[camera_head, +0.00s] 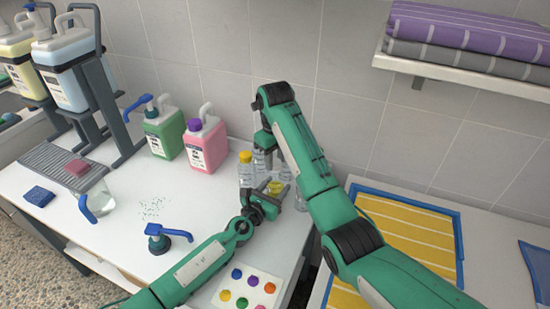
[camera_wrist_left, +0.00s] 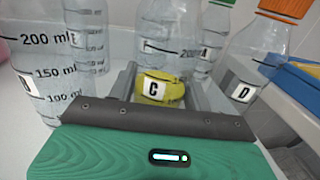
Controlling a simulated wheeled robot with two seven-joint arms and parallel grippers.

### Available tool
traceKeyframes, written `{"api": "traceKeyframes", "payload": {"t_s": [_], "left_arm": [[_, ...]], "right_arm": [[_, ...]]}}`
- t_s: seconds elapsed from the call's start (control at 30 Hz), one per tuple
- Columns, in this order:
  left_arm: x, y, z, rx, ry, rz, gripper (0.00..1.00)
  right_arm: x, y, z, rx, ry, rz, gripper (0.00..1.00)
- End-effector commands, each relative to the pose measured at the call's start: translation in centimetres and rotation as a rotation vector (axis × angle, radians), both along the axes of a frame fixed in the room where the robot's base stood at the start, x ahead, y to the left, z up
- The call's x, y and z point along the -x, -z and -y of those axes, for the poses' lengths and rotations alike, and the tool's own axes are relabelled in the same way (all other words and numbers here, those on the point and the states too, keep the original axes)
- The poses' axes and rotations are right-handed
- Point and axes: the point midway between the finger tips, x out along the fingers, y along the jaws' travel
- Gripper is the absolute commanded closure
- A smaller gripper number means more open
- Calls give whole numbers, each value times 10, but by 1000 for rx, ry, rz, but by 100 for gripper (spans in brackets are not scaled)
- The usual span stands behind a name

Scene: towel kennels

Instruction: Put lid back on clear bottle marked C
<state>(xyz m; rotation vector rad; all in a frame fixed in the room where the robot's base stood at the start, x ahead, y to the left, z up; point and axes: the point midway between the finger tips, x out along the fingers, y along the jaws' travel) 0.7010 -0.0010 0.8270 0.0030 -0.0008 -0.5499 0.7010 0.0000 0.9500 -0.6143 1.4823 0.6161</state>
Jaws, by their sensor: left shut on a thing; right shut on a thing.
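A yellow lid with a white C label (camera_wrist_left: 153,89) sits between the fingers of my left gripper (camera_wrist_left: 158,92); it also shows in the head view (camera_head: 275,187). My left gripper (camera_head: 271,195) is shut on it, in front of the bottles. My right gripper (camera_head: 264,145) reaches down from above at the back of the bottle group, shut on what looks like a clear bottle (camera_head: 260,163), mostly hidden. I cannot tell which bottle is C.
Other clear bottles stand close around, one marked D with an orange cap (camera_wrist_left: 245,60) and one with a yellow cap (camera_head: 245,158). Pink (camera_head: 206,145) and green (camera_head: 164,134) jugs stand to the left. A blue-nozzled pump (camera_head: 162,239) and a colour-dot card (camera_head: 247,288) are nearer.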

Motion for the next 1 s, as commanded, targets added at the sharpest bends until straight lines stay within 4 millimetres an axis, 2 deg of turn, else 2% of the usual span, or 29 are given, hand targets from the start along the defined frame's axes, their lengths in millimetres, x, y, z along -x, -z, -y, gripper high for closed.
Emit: {"api": "traceKeyframes", "payload": {"t_s": [0.17, 0.47, 0.5, 0.6, 1.0], "left_arm": [[1, 1, 0, -1, 1, -2, 100], [1, 1, 0, -1, 0, -2, 100], [1, 1, 0, -1, 0, -2, 100], [1, 1, 0, -1, 0, -2, 100], [0, 1, 0, -1, 0, -2, 100]], "right_arm": [[-1, -1, 0, -1, 129, 2, 88], [-1, -1, 0, -1, 143, 2, 88], [0, -1, 0, -1, 143, 2, 66], [0, 0, 0, -1, 143, 2, 46], [-1, -3, -1, -2, 90, 8, 49]]}}
